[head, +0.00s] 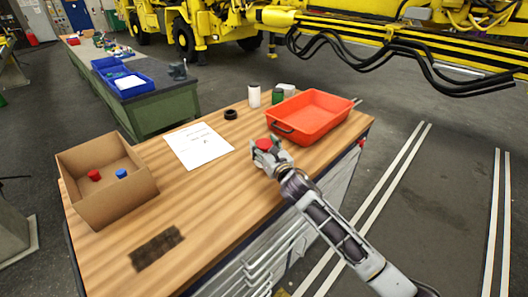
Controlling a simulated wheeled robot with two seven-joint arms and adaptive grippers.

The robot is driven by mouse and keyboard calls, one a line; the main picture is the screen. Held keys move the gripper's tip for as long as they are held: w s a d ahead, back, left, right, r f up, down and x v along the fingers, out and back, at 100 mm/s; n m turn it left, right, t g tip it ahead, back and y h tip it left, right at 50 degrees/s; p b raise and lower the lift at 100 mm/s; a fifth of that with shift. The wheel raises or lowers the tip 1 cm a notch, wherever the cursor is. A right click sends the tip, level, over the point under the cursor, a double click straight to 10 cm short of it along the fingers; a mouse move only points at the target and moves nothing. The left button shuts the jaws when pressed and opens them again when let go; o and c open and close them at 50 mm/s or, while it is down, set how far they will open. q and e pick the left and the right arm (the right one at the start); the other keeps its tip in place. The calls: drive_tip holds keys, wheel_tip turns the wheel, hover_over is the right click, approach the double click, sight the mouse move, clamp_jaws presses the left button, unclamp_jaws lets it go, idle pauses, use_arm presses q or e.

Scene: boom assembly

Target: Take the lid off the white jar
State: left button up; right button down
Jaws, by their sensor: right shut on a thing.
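A white jar (254,98) stands upright near the back of the wooden workbench, left of the orange tray. My right gripper (264,147) is at the bench's middle right, in front of the tray, well apart from the white jar. It is shut on a small red thing (263,144), which the fingers partly hide. I cannot tell what the red thing is. My left gripper is out of view.
An orange tray (335,105) stands at the right end of the bench (215,222). A green container (277,97) and a black ring (231,114) are near the jar. A paper sheet (199,145), an open cardboard box (108,203) and a dark mat (157,249) lie leftward.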

drive_tip(key=shift+f, duration=1.25)
drive_tip(key=shift+f, duration=0.15)
drive_tip(key=shift+c, duration=1.9)
unclamp_jaws()
drive_tip(key=shift+b+v, duration=0.7)
drive_tip(key=shift+v, duration=5.3)
